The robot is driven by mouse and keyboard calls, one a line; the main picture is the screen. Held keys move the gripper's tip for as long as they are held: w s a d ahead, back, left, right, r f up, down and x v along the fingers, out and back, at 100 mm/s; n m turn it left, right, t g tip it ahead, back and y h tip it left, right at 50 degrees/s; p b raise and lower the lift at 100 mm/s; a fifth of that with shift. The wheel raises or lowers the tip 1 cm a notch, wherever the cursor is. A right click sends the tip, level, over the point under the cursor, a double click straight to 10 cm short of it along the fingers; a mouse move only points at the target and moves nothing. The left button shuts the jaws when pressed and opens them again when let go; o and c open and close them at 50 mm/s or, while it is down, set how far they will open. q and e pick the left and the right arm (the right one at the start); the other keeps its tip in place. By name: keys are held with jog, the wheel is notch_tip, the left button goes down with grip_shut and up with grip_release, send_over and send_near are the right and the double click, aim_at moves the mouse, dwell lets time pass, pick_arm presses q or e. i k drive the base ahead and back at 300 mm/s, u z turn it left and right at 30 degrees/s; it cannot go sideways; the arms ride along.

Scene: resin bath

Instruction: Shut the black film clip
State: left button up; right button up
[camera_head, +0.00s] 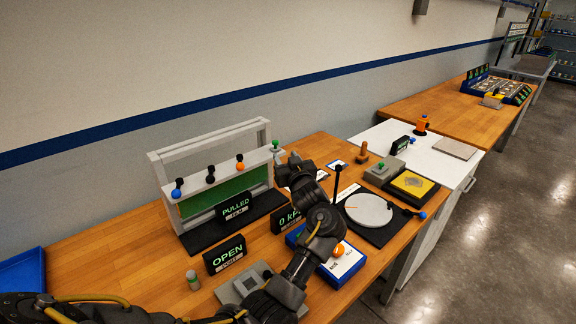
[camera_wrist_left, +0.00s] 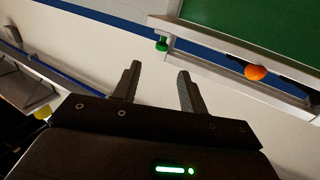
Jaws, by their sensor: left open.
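The black film clip (camera_head: 210,174) is a small dark lever with a black knob on the front rail of the grey frame (camera_head: 262,127). It sits between the blue clip (camera_head: 177,188) and the orange clip (camera_head: 240,162); whether it is open or shut is too small to tell. My left gripper (camera_head: 285,163) is near the frame's right end, to the right of the black clip and apart from it. In the left wrist view its fingers (camera_wrist_left: 158,82) are open with nothing between them. The orange knob (camera_wrist_left: 256,72) shows there too; the black clip does not.
A green-knobbed clip (camera_head: 276,144) is at the frame's right end, close to my left gripper. Signs reading PULLED (camera_head: 236,208), OPEN (camera_head: 225,255) and 0 kPa (camera_head: 287,218) stand in front. My left arm crosses above the bench's front. A blue tray (camera_head: 22,272) lies far left.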

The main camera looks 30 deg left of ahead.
aim_at(210, 179)
jog(key=k, duration=1)
